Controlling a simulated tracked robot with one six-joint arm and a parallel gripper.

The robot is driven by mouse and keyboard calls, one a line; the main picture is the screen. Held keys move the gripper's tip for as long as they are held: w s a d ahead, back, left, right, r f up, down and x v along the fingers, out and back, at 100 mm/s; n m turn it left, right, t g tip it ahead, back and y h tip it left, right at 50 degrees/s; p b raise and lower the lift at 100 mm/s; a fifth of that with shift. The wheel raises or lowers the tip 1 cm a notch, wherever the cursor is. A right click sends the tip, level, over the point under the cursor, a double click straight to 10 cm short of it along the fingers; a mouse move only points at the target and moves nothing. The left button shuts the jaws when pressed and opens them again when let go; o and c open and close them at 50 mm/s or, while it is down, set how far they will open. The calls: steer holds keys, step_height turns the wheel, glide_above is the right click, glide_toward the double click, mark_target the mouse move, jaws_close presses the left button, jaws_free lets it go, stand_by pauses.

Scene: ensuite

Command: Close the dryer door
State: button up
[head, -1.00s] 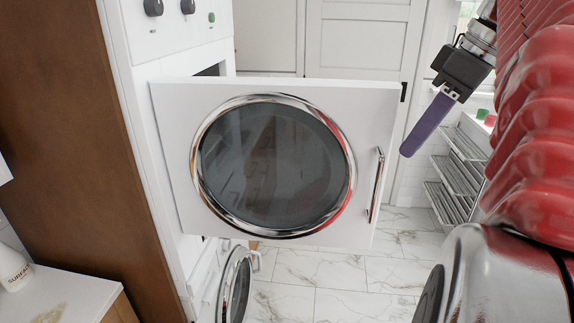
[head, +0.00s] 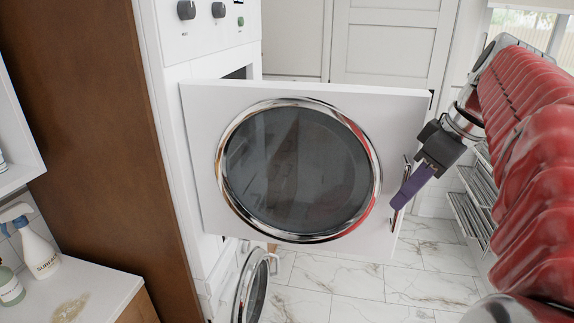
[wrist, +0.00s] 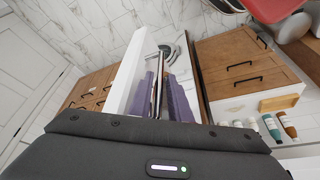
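The white dryer door (head: 205,160) stands swung open, with a round dark window (head: 297,170) in a chrome ring. Its chrome handle (head: 407,172) is upright near the door's right edge. My gripper (head: 399,203), with purple fingers, is at the handle and partly covers it in the head view. In the wrist view the purple fingers (wrist: 163,90) are apart, with a thin bar, seemingly the handle, showing between them. I cannot tell whether they touch it. The dryer body (head: 180,110) is at the left, its opening mostly hidden by the door.
A lower machine's round door (head: 252,290) stands open below the dryer door. A brown wooden panel (head: 90,120) flanks the dryer. A counter with a spray bottle (head: 38,250) is at left. Wire shelves (head: 468,215) stand at right. The marble floor (head: 350,285) beyond is clear.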

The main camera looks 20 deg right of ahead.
steer(key=shift+x, duration=1.1)
steer(key=shift+c, duration=0.5)
jaws_close()
